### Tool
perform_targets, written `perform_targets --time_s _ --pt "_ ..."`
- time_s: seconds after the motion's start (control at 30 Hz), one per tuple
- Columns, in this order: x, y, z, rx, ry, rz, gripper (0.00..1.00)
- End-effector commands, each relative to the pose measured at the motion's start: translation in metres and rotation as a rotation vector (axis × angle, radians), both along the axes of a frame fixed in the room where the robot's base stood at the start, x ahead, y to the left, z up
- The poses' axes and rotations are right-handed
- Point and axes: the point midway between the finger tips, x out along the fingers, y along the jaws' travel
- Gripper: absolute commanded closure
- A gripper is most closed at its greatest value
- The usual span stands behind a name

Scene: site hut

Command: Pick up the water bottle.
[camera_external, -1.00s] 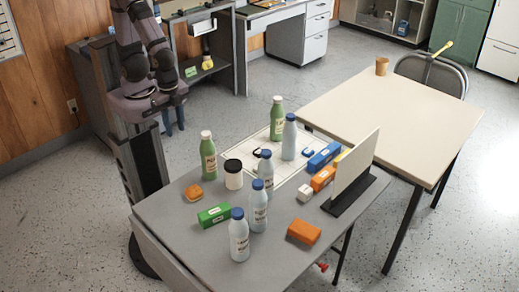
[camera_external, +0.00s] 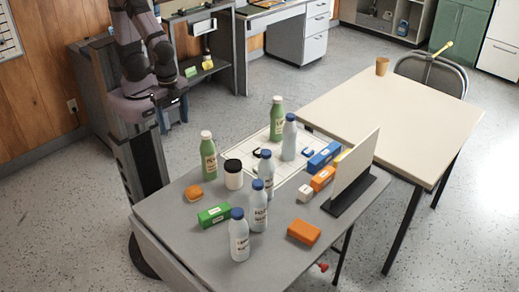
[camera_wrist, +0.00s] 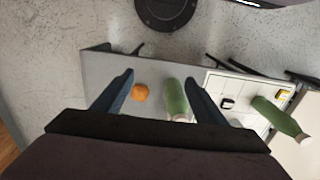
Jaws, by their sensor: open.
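Several pale blue bottles with blue caps and white labels stand upright on the grey table: one at the front (camera_external: 239,240), one just behind it (camera_external: 258,212), one near the middle (camera_external: 265,175) and one on the white board (camera_external: 289,142). The label writing is too small to read. Two green bottles with light caps stand at the left (camera_external: 208,160) and the back (camera_external: 277,122); they also show in the wrist view, the left one (camera_wrist: 176,98) and the back one (camera_wrist: 278,116). My gripper (camera_wrist: 162,82) is open and empty, above and away from the table's left side.
The grey table (camera_external: 175,222) also holds a white jar with a dark lid (camera_external: 233,175), an orange item (camera_external: 193,196), a green box (camera_external: 214,215), orange and blue boxes, and an upright white panel (camera_external: 354,165) at the right. A pale table (camera_external: 400,110) stands beyond.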

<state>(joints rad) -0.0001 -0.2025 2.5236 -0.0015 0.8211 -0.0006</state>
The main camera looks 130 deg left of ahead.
Motion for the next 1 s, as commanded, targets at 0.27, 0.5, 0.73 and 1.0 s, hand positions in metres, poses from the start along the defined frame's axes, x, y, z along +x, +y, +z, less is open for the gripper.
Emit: perform_targets --time_s 0.27,0.5,0.73,1.0 --pt "0.003 -0.003 0.022 -0.034 0.021 0.069 0.34" --pt "0.019 -0.019 0.011 -0.171 0.096 0.327 0.34" --pt "0.058 -0.037 -0.001 -0.390 0.211 0.696 0.34" --pt "0.177 -0.016 -0.003 -0.915 0.445 1.344 0.34"
